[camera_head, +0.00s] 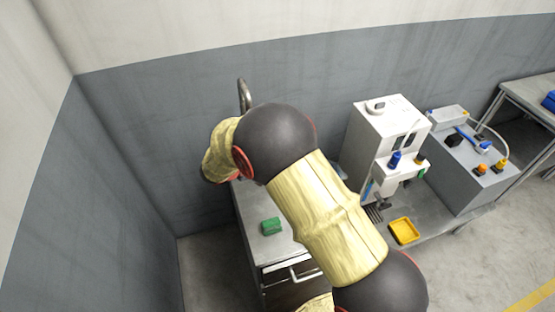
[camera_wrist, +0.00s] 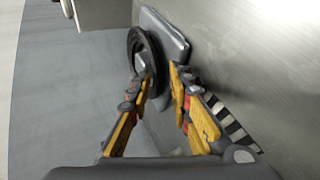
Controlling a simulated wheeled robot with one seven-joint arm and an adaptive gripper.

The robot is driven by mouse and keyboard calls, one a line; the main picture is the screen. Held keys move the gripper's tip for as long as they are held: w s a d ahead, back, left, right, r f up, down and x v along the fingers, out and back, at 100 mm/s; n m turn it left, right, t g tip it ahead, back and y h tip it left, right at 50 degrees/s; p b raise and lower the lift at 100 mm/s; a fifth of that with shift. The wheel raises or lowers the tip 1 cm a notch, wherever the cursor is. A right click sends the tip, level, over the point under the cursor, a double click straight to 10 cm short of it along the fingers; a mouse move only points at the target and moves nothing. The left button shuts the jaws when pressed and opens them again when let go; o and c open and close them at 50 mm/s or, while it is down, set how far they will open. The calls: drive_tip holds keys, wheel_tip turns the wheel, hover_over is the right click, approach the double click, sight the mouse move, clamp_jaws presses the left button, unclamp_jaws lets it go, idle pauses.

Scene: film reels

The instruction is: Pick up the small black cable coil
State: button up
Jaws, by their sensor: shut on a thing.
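The small black cable coil (camera_wrist: 133,44) shows in the wrist view as a dark ring seen at a slant. My gripper (camera_wrist: 158,78) has its yellow and grey fingers on either side of the coil's lower right part and is shut on it. A grey rounded flat object (camera_wrist: 170,32) lies right behind the coil; I cannot tell whether they touch. In the head view my arm hides the gripper and the coil.
In the head view, a green block (camera_head: 271,227) sits on the grey bench (camera_head: 250,205). To the right are a white machine (camera_head: 370,130), a yellow tray (camera_head: 403,231) and a grey cabinet (camera_head: 470,180).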

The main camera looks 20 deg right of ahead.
clamp_jaws()
idle(0.3)
drive_tip(key=shift+r, duration=0.15)
wheel_tip(320, 180, up, 2)
drive_tip(key=shift+r+p, duration=0.25)
drive_tip(key=shift+p, duration=0.35)
drive_tip(key=shift+f, duration=0.1)
drive_tip(key=a+f+p+v, duration=0.1)
drive_tip(key=f+p+v, duration=0.1)
drive_tip(key=v, duration=1.2)
drive_tip(key=shift+s+a, duration=0.4)
drive_tip(key=shift+s, duration=0.1)
drive_tip(key=shift+f, duration=0.1)
